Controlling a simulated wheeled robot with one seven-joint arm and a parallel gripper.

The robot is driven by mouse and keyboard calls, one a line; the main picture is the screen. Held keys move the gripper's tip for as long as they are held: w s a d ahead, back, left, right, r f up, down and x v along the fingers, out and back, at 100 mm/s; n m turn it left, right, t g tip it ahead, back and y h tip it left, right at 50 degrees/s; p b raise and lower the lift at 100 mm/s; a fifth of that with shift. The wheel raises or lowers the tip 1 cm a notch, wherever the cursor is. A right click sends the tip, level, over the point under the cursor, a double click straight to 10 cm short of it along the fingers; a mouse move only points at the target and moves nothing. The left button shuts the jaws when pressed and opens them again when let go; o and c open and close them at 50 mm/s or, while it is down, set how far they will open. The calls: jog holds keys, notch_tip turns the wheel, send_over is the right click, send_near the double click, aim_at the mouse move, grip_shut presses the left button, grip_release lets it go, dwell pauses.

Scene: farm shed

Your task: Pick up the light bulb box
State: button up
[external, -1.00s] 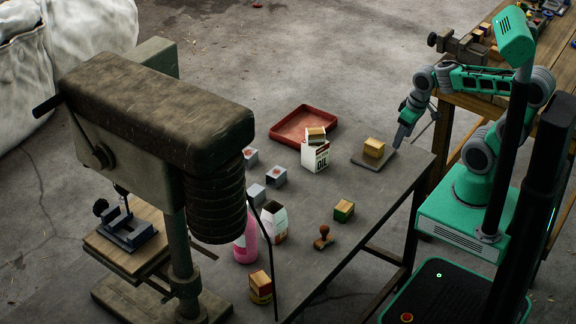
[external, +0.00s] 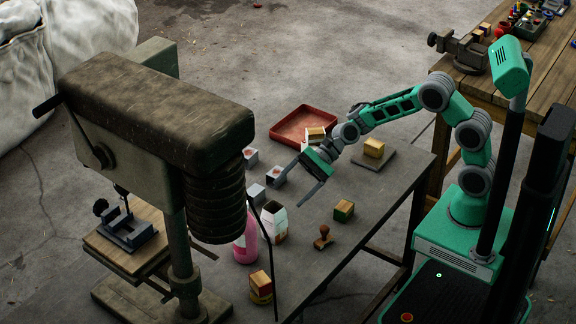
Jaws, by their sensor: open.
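No box is clearly readable as the light bulb box. Small grey-white boxes with reddish prints are the closest match: one (external: 250,157) by the drill press, one (external: 275,177) nearer the middle, and a plainer grey one (external: 256,194) in front. My gripper (external: 291,190) is open, with its fingers angled down-left over the table. In the picture its far finger lies close to the middle grey-white box. I cannot tell whether they touch. Nothing is seen between the fingers.
On the table (external: 330,262) stand a pink bottle (external: 246,240), a white carton (external: 274,222), a green-yellow box (external: 343,211), a stamp (external: 323,238) and a yellow box on a board (external: 374,148). A red tray (external: 288,128) lies behind. A drill press (external: 160,105) looms left.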

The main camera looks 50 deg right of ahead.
aim_at(267, 220)
jog(key=a+f+m+y+b, duration=0.1)
jog(key=a+m, duration=0.1)
jog(key=a+f+m+y+b, duration=0.1)
jog(key=a+m+y, duration=0.1)
jog(key=shift+s+f+m+g+y, duration=0.15)
jog(key=shift+f+m+g+y, duration=0.15)
jog(key=shift+f+m+g, duration=0.1)
jog(key=shift+s+a+f+y+b, duration=0.1)
jog(key=shift+a+y+b, duration=0.2)
jog(key=shift+b, duration=0.25)
jog(key=shift+m, duration=0.3)
jog(key=a, duration=0.7)
jog(key=shift+w+a+r+b, duration=0.3)
jog(key=shift+a+b, duration=0.05)
jog(key=shift+a, duration=0.05)
jog(key=shift+c, duration=0.5)
grip_shut()
